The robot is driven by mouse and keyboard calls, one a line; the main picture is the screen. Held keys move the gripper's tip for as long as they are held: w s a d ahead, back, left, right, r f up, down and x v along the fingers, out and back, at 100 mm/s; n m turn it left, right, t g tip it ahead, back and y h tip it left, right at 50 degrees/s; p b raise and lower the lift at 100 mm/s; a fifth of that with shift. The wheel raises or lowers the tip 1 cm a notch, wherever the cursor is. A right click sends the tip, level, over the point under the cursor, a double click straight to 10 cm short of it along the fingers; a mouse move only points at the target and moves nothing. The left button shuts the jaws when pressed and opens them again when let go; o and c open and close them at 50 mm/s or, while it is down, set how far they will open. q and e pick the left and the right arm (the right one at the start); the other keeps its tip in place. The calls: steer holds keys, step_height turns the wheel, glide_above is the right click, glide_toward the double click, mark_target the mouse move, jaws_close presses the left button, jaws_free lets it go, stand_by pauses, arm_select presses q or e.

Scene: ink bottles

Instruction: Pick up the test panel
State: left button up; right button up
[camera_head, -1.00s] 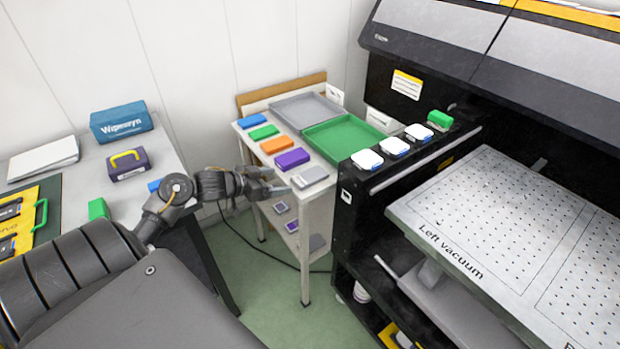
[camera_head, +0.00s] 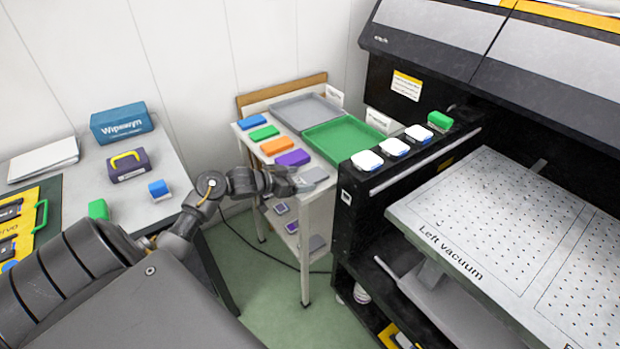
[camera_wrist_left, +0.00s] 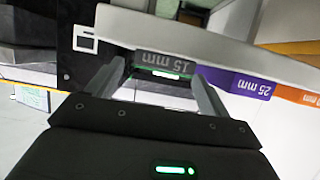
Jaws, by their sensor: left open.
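No object in view is plainly marked as a test panel. A grey block (camera_head: 315,174) lies at the near end of the cart top, in the row of coloured blocks. My left gripper (camera_head: 290,184) is at the cart's near left edge, beside the grey block. In the left wrist view my left gripper (camera_wrist_left: 159,72) is open, with a finger towards each side of the block's labelled face. I cannot tell whether they touch it. My right gripper is not in view.
Purple (camera_head: 292,158), orange (camera_head: 276,145), green and blue blocks line the cart. Behind them are a grey tray (camera_head: 306,98) and a green tray (camera_head: 345,129). The printer (camera_head: 345,215) stands close on the right. A table with a blue box (camera_head: 121,122) is left.

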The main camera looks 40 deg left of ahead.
mark_target(310, 178)
arm_select(q)
steer(key=shift+x, duration=1.15)
steer(key=c, duration=1.1)
steer(key=shift+o, duration=0.2)
steer(key=shift+r, duration=0.1)
